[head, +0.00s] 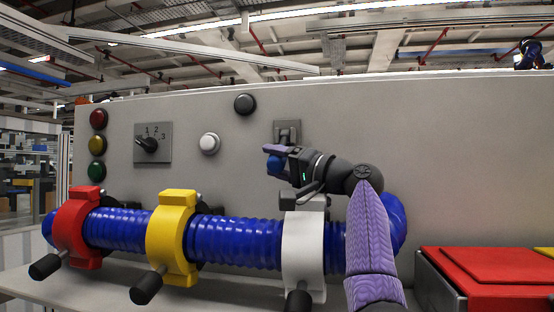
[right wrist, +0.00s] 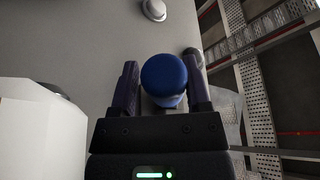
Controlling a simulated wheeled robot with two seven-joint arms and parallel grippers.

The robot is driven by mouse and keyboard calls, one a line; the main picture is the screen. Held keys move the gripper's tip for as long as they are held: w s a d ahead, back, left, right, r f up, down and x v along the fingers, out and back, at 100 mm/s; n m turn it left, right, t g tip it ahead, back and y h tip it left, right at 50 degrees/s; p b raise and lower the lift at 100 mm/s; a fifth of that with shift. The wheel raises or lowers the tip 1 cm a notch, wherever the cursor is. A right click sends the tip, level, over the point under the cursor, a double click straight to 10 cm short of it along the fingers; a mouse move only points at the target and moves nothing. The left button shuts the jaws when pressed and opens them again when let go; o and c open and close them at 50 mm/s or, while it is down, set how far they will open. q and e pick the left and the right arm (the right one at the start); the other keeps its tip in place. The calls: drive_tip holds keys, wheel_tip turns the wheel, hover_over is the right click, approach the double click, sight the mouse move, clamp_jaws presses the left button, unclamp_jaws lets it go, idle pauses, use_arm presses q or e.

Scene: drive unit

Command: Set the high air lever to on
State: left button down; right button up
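The lever with a blue knob (head: 274,165) hangs down from a grey plate (head: 287,129) on the upper part of the panel. I take it as the high air lever; no label is readable. My right gripper (head: 276,157) is at the knob, with purple fingers. The gripper and wrist hide part of the lever. My left gripper is not in view.
A thick blue hose (head: 235,240) runs below, with red (head: 75,230), yellow (head: 172,240) and white (head: 303,250) clamps. A rotary switch (head: 147,145), a white button (head: 209,143) and a black button (head: 244,103) are left of the lever. A red box (head: 490,275) stands lower right.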

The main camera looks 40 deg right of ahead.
drive_tip(key=shift+o, duration=1.4)
drive_tip(key=shift+r, duration=0.1)
drive_tip(key=b+v, duration=0.1)
drive_tip(key=v, duration=0.1)
drive_tip(key=b+v, duration=0.2)
drive_tip(key=shift+f+b, duration=0.3)
drive_tip(key=shift+f, duration=0.15)
drive_tip(key=b+v, duration=0.1)
drive_tip(key=v, duration=0.1)
drive_tip(key=b+v, duration=0.1)
drive_tip(key=v, duration=0.2)
drive_tip(key=shift+s+d+r, duration=0.1)
drive_tip(key=shift+s+r, duration=0.05)
drive_tip(key=shift+r, duration=0.05)
drive_tip(key=shift+s, duration=0.25)
drive_tip(key=shift+r, duration=0.1)
